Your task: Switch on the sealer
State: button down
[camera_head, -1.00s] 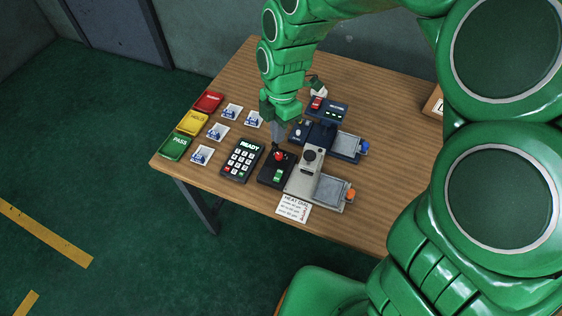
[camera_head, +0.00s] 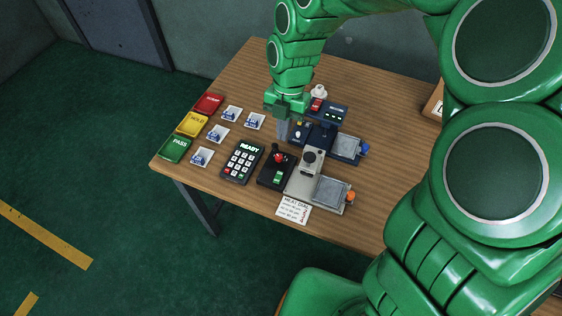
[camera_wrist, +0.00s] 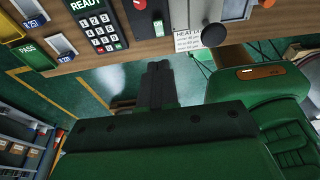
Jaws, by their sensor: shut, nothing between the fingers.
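The likely sealer is a pale grey machine (camera_head: 302,180) with a dark round knob (camera_head: 310,157), a flat plate (camera_head: 331,190) and an orange-ended part (camera_head: 350,196). Beside its left edge is a black control box (camera_head: 268,178) with a red-topped control (camera_head: 278,156) and a green rocker (camera_head: 279,176). My gripper (camera_head: 282,136) is shut and empty, raised above the table behind the red-topped control. Its fingers (camera_wrist: 160,82) show in the wrist view.
A dark blue machine (camera_head: 320,133) with a blue-ended part stands behind, near a red switch (camera_head: 317,104). A keypad reading READY (camera_head: 241,163), several small white trays, and red, yellow (camera_head: 193,124) and green trays lie left. A heat dial card (camera_head: 293,209) lies in front.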

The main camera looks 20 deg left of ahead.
send_over(280, 173)
notch_tip(280, 173, down, 12)
jog(key=shift+w+f, duration=0.15)
jog(key=shift+f, duration=0.05)
jog(key=shift+w+f, duration=0.1)
jog(key=shift+f, duration=0.55)
jog(key=shift+f, duration=0.15)
jog(key=shift+w+a+f+g, duration=0.1)
jog(key=shift+w+f+g, duration=0.2)
jog(key=shift+g, duration=0.4)
jog(key=shift+s, duration=0.25)
jog(key=shift+s+r, duration=0.3)
jog(key=shift+s, duration=0.3)
